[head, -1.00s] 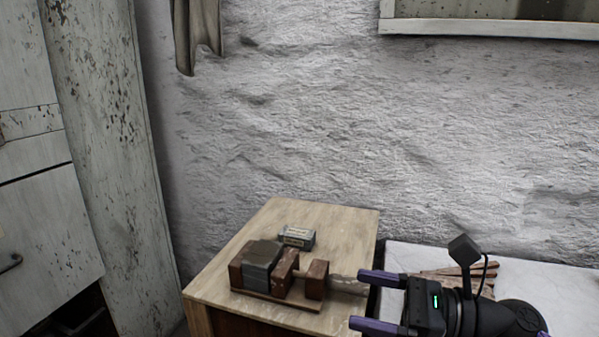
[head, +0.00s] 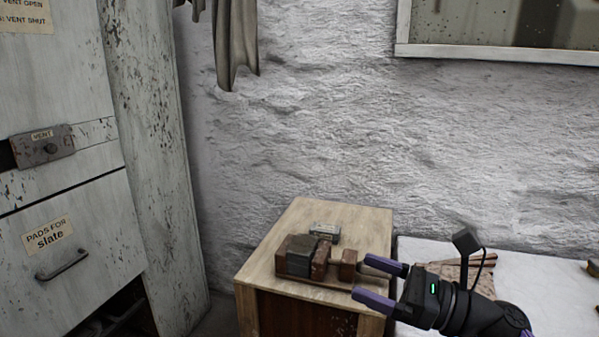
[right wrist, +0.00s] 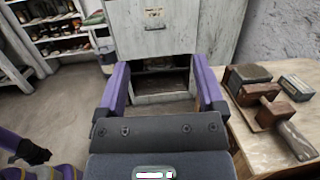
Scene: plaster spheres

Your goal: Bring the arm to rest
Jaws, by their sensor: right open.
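My right gripper (head: 377,281) is open, its two purple fingers apart with nothing between them. In the head view it is at the lower right, by the right edge of the wooden stand (head: 268,262). In the right wrist view its fingers (right wrist: 160,90) point toward a pale cabinet. A wooden tool with a dark grey block (head: 299,256) lies on the stand, just left of the gripper in the head view. In the right wrist view the tool's handle (right wrist: 297,140) lies apart from the fingers. My left gripper is not in the head view.
A pale cabinet (head: 60,215) with a labelled drawer and a vent slider (head: 43,147) stands at the left. A small grey box (head: 325,231) lies on the stand. A white surface (head: 415,325) with reddish strips is to the right. Open floor (right wrist: 50,115) shows in the wrist view.

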